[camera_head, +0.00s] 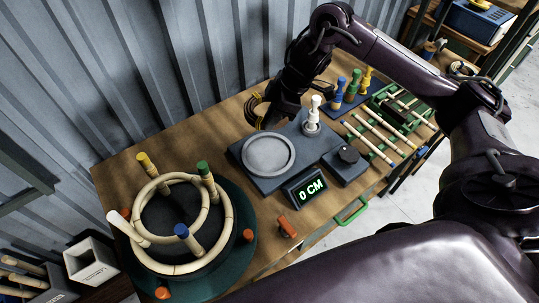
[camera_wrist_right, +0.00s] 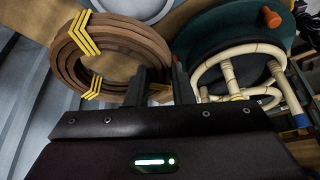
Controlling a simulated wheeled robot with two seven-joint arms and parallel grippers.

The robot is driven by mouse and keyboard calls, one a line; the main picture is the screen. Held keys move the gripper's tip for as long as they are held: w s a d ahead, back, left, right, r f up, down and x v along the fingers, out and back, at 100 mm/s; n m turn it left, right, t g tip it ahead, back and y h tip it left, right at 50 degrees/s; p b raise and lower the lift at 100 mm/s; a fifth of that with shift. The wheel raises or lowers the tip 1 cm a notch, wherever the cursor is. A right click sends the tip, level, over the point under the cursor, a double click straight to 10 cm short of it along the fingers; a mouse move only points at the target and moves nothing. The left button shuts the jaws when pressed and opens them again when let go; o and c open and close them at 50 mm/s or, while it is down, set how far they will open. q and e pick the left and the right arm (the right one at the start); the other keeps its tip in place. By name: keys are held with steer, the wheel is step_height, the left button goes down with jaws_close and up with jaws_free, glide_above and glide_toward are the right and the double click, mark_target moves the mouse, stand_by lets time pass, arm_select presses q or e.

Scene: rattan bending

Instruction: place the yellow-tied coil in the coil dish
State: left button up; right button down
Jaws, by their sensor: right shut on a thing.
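The yellow-tied coil (camera_wrist_right: 75,60) is a brown ring of stacked strands with yellow bands. In the wrist view my right gripper (camera_wrist_right: 158,76) is shut on its right rim. In the head view the coil (camera_head: 253,106) is mostly hidden behind my right gripper (camera_head: 268,116), which is beyond the grey device. The round grey dish (camera_head: 268,154), which looks like the coil dish, lies on that device and is empty. The held coil is behind it, apart from it. The dish also shows in part at the wrist view's top edge (camera_wrist_right: 145,7). My left gripper is not in view.
A cane ring frame with coloured posts (camera_head: 220,210) stands front left. Green-racked sticks (camera_head: 375,135) lie right.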

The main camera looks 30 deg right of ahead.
steer(key=f, duration=0.2)
steer(key=f+b, duration=0.1)
steer(key=f, duration=0.2)
steer(key=shift+s+a, duration=0.15)
steer(key=shift+s, duration=0.05)
step_height(320, 180, down, 9)
steer(key=shift+w+r+p, duration=0.1)
steer(key=shift+p, duration=0.8)
step_height(320, 180, down, 5)
steer(key=shift+p, duration=0.3)
steer(key=shift+f, duration=0.2)
steer(key=shift+f, duration=0.15)
steer(key=c, duration=1.5)
jaws_free()
steer(key=shift+c, duration=0.2)
steer(key=shift+o, duration=1.4)
steer(key=shift+f, duration=0.1)
